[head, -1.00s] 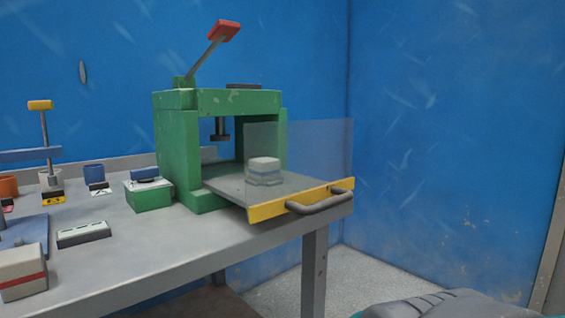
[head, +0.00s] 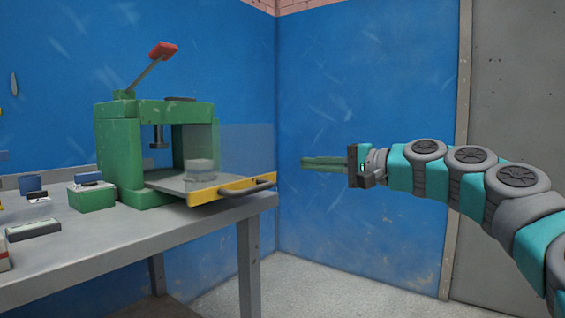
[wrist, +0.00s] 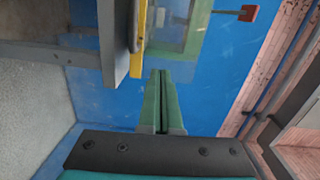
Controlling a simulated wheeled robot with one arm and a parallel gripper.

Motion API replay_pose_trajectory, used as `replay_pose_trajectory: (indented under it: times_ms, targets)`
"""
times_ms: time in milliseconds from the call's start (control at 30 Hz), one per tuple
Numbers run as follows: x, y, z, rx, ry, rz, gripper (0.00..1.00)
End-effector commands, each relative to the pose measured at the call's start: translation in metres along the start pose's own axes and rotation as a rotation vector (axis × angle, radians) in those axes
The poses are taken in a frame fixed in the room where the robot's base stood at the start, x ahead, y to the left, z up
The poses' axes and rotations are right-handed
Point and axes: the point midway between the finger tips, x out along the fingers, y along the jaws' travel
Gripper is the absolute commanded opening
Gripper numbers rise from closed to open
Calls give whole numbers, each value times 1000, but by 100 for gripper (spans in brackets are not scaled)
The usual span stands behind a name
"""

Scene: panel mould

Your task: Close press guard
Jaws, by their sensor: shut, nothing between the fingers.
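The green press (head: 125,155) stands on the grey bench. Its guard (head: 245,150) is a clear panel with a yellow front bar (head: 215,194) and a grey handle (head: 251,188). The guard and its tray (head: 165,180) stick out to the right of the press frame. A pale block (head: 199,170) sits on the tray behind the panel. My gripper (head: 303,163) is shut and empty, in the air to the right of the handle and apart from it. In the wrist view the green fingers (wrist: 162,75) lie together, with the yellow bar (wrist: 140,40) just beyond their left side.
The grey bench (head: 140,235) ends below the guard, with a leg (head: 249,265) at its corner. A green box (head: 92,196) and a small grey case (head: 33,230) lie left of the press. Open floor (head: 320,290) lies right of the bench, before the blue wall.

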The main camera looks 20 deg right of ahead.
Motion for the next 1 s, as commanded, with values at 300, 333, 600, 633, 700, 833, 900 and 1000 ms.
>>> replay_pose_trajectory:
  times_ms: [300,333,600,633,700,833,900,1000]
  targets:
    - [2,-3,-27,48,40,-46,0]
    - [6,-3,-27,48,39,-46,0]
    - [60,-4,-29,48,39,-42,0]
    - [66,-4,-29,47,39,-42,0]
    - [79,-6,-30,47,39,-44,0]
    - [100,-7,-31,44,41,-44,0]
    - [110,-8,-31,44,41,-44,0]
    - [119,-8,-32,45,42,-44,0]
